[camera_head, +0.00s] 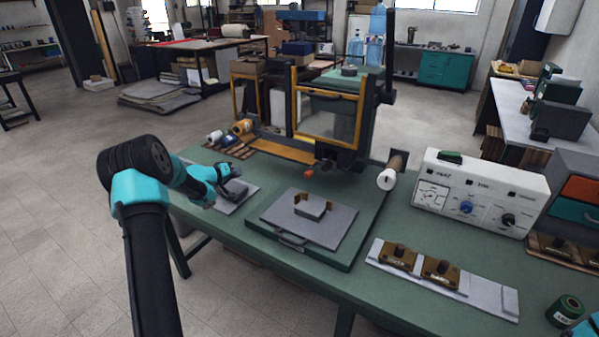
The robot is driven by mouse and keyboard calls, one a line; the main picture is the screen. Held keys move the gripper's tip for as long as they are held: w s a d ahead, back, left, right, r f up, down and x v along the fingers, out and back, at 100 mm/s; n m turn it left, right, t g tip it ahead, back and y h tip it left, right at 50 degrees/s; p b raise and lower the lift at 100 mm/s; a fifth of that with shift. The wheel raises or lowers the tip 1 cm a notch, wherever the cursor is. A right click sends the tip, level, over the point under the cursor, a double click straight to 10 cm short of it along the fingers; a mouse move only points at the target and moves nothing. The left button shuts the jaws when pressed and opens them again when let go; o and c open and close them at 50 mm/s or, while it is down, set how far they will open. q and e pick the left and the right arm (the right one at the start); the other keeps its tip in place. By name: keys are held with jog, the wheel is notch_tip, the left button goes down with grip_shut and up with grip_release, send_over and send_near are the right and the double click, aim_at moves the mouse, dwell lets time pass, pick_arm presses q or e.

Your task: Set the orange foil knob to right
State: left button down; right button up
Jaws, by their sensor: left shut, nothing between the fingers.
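A small orange-red knob (309,173) sits low on the front of the dark press (343,158), left of its middle. It is too small to tell which way it points. My left gripper (238,190) is shut and empty. In the picture it is left of the knob and a little lower, clearly apart from it, over a grey sheet on the green table. My right gripper is not in view; only a teal piece, seemingly of my right arm, shows in the bottom right corner.
A grey plate (290,228) with a small block lies before the press. A white roll (387,179) sticks out right of it. A white control box (482,190) with a blue and a black dial stands right. Brass blocks (440,271) lie on a strip at the front right.

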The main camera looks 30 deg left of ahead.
aim_at(308, 174)
pick_arm(q)
jog(key=w+d+r+m+g+h, duration=0.1)
jog(key=w+d+r+h, duration=0.1)
jog(key=d, duration=0.3)
jog(key=w+d+r+m+g+h, duration=0.1)
jog(key=w+d+r+g+h, duration=0.1)
jog(key=d+h, duration=0.3)
jog(key=shift+w+d+r, duration=0.25)
jog(key=shift+w+r, duration=0.45)
jog(key=shift+w, duration=0.05)
jog(key=shift+w+d+f, duration=0.85)
jog(key=shift+w+d, duration=0.3)
jog(key=shift+d, duration=0.5)
jog(key=shift+w+d+f, duration=0.85)
jog(key=shift+w+d, duration=0.35)
jog(key=shift+d, duration=0.4)
jog(key=shift+w+d+f, duration=0.85)
jog(key=shift+w+d, duration=0.3)
jog(key=shift+d, duration=0.5)
